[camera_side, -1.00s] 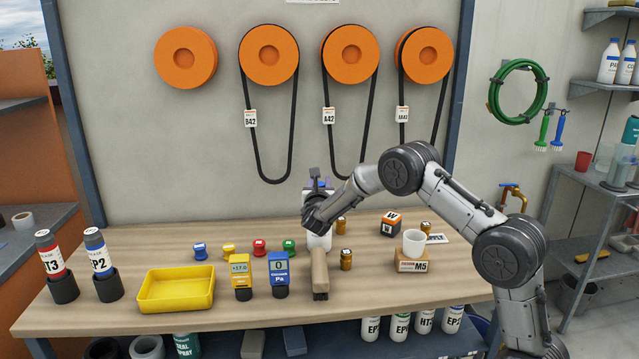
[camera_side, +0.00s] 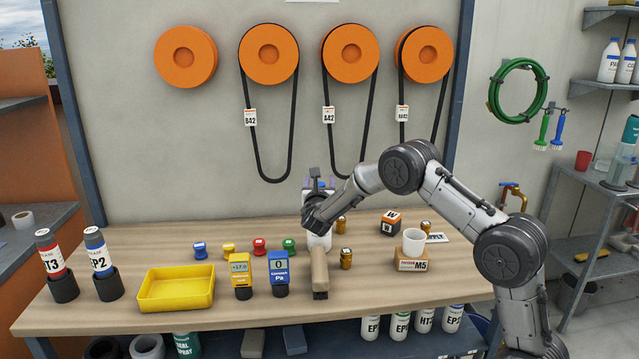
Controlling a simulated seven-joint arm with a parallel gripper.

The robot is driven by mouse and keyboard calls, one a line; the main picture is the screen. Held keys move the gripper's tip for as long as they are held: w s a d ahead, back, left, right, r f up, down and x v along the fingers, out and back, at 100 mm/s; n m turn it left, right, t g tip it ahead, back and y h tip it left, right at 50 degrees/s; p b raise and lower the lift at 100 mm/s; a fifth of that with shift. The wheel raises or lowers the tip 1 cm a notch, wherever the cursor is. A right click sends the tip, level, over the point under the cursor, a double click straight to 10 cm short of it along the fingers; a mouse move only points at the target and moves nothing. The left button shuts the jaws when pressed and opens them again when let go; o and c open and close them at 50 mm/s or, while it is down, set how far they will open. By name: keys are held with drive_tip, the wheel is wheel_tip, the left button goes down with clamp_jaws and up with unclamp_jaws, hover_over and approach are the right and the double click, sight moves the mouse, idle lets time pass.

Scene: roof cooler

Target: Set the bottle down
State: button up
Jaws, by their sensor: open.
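A white bottle (camera_side: 319,241) is upright at the middle of the wooden bench, behind a long wooden block. Its upper part is covered by my gripper, and its base is partly hidden by the block, so I cannot see clearly how it meets the bench top. My gripper (camera_side: 318,222) is at the bottle's upper part, reaching in from the right. Its jaws are open. The fingertips are small and dark here, and I cannot tell whether they touch the bottle.
The wooden block (camera_side: 319,273) lies just in front. Two meters, yellow (camera_side: 241,276) and blue (camera_side: 279,272), stand to the left, beside a yellow tray (camera_side: 176,289). Small amber bottles (camera_side: 346,259) and a white cup (camera_side: 414,242) on a box are to the right.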

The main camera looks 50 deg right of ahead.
drive_tip(key=v, duration=1.1)
drive_tip(key=s+r+m+g+y, duration=0.2)
drive_tip(key=s+r+m+g, duration=0.15)
drive_tip(key=s+m, duration=0.5)
drive_tip(key=s+r+m+g+y, duration=0.15)
drive_tip(key=s+m+g, duration=0.3)
drive_tip(key=s, duration=0.65)
drive_tip(key=s+a+f+m+t+y, duration=0.2)
drive_tip(key=s+a+m+t+y, duration=0.1)
drive_tip(key=s+a+m+y, duration=0.8)
drive_tip(key=s+a+m, duration=0.1)
drive_tip(key=s+a, duration=0.4)
drive_tip(key=a, duration=0.2)
drive_tip(key=shift+s+f, duration=0.2)
drive_tip(key=shift+f, duration=0.05)
